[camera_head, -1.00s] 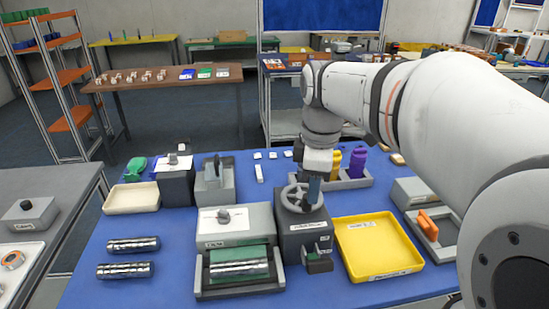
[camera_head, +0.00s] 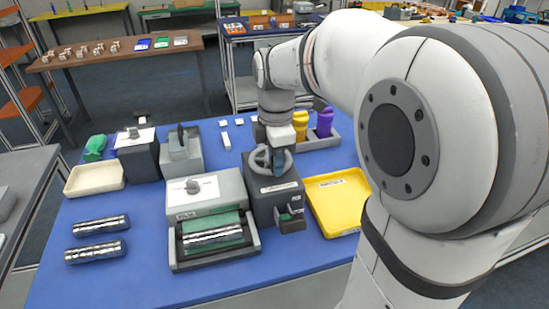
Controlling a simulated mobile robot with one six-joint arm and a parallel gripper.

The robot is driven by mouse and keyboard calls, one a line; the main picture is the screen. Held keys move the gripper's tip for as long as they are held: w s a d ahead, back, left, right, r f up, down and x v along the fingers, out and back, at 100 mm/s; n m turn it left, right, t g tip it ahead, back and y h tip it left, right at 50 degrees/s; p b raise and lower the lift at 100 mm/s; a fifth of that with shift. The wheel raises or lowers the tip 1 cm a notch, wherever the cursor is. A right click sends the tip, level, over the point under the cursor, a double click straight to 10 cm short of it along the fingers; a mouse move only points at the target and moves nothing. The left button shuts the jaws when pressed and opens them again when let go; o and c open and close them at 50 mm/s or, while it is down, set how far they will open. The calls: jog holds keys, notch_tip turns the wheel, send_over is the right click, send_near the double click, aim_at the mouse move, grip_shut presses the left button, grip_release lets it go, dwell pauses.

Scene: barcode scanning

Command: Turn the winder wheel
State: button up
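The winder wheel (camera_head: 259,159) is a grey spoked wheel on top of a dark grey box (camera_head: 277,202) in the middle of the blue table. My gripper (camera_head: 281,163) points down at the right part of the wheel, with its dark fingers at the rim. Whether the fingers are closed on the rim cannot be made out at this size. The gripper and wrist hide part of the wheel's far right side.
A roller unit (camera_head: 213,239) with green sheet stands left of the box, and a yellow tray (camera_head: 338,202) stands right. Two silver cylinders (camera_head: 96,252) lie at the left. Yellow and purple bottles (camera_head: 324,122) stand behind. The blue table's front is clear.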

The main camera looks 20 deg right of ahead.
jog(key=shift+c, duration=0.4)
grip_shut()
jog(key=shift+a+m, duration=0.1)
jog(key=shift+m, duration=0.2)
